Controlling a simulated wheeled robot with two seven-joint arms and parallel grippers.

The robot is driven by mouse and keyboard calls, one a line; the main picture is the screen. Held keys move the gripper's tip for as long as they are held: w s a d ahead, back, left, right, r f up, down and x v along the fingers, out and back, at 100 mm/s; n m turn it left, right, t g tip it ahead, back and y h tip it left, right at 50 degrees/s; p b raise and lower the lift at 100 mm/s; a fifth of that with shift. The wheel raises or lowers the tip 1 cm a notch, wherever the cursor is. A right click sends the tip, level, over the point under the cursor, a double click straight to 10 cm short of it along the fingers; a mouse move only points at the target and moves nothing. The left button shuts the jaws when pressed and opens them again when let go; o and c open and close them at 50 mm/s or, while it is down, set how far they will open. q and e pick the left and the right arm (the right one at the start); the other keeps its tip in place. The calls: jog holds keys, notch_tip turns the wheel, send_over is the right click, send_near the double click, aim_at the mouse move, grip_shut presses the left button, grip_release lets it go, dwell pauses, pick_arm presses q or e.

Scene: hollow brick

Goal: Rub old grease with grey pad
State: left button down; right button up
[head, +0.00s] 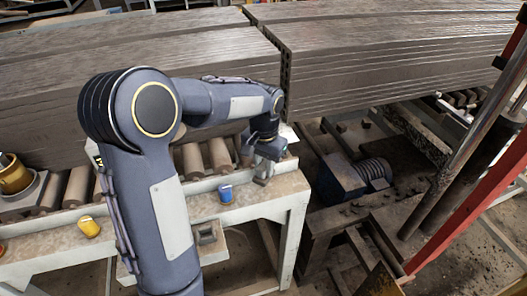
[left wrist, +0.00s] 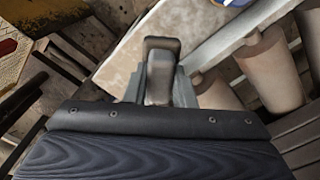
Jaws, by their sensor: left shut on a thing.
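My left gripper (head: 264,172) is low over the right end of the pale, worn bench top (head: 265,201), just right of a blue cup-like item. In the left wrist view my left gripper (left wrist: 160,76) is shut on a small dark grey-brown block, which looks like the grey pad (left wrist: 162,45). The pad sticks out beyond the fingers, above the bench top. I cannot tell whether it touches the surface. I cannot make out a distinct grease patch; the bench has only faint brownish stains. My right gripper is not in view.
The blue item (head: 226,193) and a yellow item (head: 90,227) stand on the bench. Rollers (head: 193,162) run behind. Large grooved hollow bricks (head: 400,55) lie at the back. A blue motor (head: 345,180) sits lower right, past the bench edge. A red post (head: 470,220) stands far right.

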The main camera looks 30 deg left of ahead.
pick_arm(q)
jog(key=shift+r+p, duration=0.95)
jog(key=shift+r, duration=0.55)
jog(key=shift+f, duration=0.1)
